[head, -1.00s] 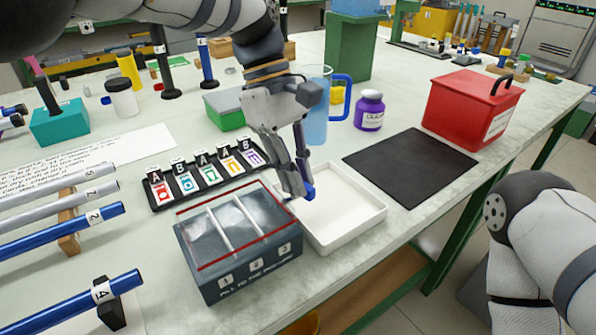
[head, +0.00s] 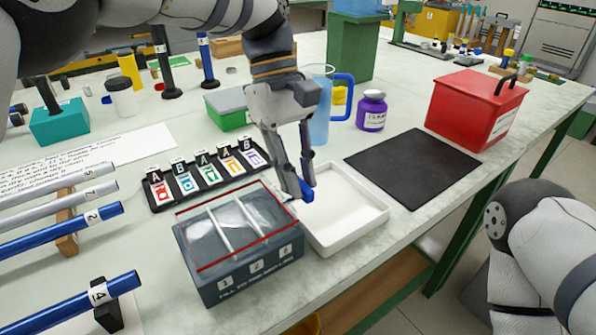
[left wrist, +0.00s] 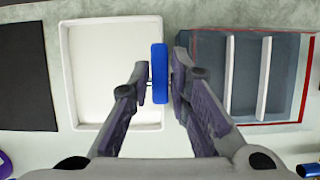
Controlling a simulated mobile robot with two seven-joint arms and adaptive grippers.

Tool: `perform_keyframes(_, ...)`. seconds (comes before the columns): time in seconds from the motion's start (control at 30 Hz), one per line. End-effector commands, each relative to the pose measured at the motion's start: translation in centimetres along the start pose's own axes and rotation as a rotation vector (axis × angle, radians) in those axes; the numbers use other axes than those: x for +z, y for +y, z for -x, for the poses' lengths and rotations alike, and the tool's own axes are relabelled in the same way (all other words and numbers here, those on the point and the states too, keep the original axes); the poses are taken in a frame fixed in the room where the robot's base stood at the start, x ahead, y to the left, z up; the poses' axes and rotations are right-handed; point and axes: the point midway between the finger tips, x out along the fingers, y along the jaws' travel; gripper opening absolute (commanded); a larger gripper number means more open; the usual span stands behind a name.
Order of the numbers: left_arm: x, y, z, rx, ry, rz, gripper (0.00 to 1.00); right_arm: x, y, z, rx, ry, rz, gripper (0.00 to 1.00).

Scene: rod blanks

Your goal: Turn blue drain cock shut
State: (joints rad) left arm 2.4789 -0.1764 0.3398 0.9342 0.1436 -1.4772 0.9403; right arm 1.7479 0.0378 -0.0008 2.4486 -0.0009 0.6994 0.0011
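The blue drain cock (head: 304,191) shows as a short blue handle at the tray-side wall of the dark tank (head: 238,268). In the left wrist view the handle (left wrist: 160,73) is upright in the picture, between the tank (left wrist: 212,72) and the white tray (left wrist: 108,115). My left gripper (head: 300,188) points down at the handle. Its fingers (left wrist: 160,84) are on either side of the handle, with narrow gaps showing, so they look partly open. Contact is hard to tell. The valve body is hidden. My right gripper is out of view.
The white tray (head: 374,219) lies beside the tank. A black mat (head: 412,166), red box (head: 474,110), purple jar (head: 371,112) and blue jug (head: 318,105) stand farther off. A labelled rack (head: 160,191) is behind the tank. Blue and grey rods (head: 60,231) lie at left.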

Motion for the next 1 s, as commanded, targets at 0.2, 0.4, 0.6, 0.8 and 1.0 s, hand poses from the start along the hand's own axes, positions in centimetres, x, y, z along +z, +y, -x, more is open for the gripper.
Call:
perform_keyframes(0.2,0.0,0.0,0.0,0.0,0.0,0.001,0.22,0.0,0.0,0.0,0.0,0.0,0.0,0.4)
perform_keyframes(0.4,-0.1,0.1,2.1,0.004,0.003,0.002,0.22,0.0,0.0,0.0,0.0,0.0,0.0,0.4)
perform_keyframes(0.6,-0.1,0.1,6.0,0.003,0.001,0.0,0.22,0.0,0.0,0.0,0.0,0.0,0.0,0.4)
perform_keyframes(0.8,0.0,0.0,7.4,0.001,0.0,0.001,0.22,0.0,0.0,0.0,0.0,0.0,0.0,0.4)
perform_keyframes(1.0,0.0,0.0,7.5,0.0,0.0,0.001,0.22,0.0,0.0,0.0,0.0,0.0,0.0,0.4)
